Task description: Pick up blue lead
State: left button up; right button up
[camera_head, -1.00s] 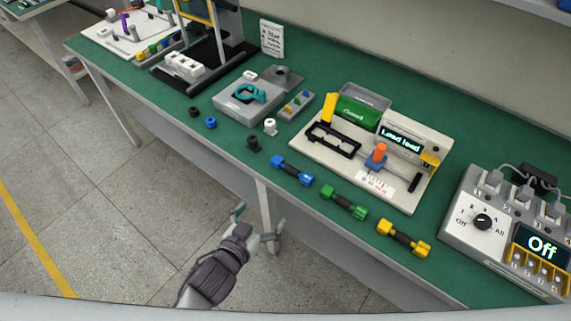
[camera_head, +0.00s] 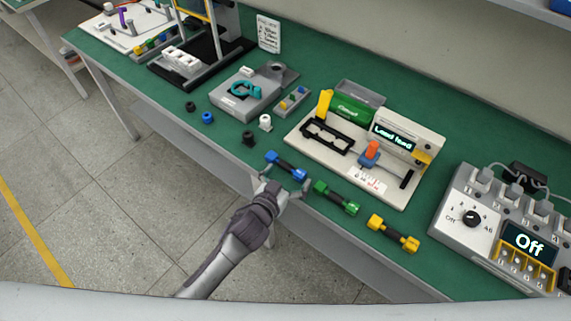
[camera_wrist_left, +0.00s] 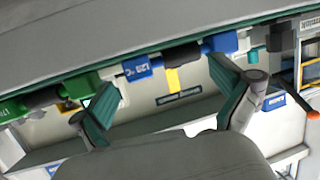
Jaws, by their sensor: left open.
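The blue lead (camera_head: 286,165), a short bar with blue ends and a dark middle, lies on the green bench top near its front edge. It also shows in the left wrist view (camera_wrist_left: 137,67), spanning the gap between my fingers. My left gripper (camera_head: 286,181) is open and empty, just in front of the blue lead, with its fingers spread towards the lead's two ends. In the left wrist view the gripper (camera_wrist_left: 167,88) has nothing between its fingers, and the lead lies beyond the fingertips. My right gripper is out of view.
A green lead (camera_head: 337,198) lies close to the right of the gripper, and a yellow lead (camera_head: 393,234) lies farther right. Behind stands a pale test board (camera_head: 310,154) with a "Lead feed" display. Small black and white parts stand left of the blue lead.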

pick_arm(q)
jog(key=shift+x, duration=1)
jog(key=shift+s, duration=0.1)
jog(key=shift+c, duration=0.3)
grip_shut()
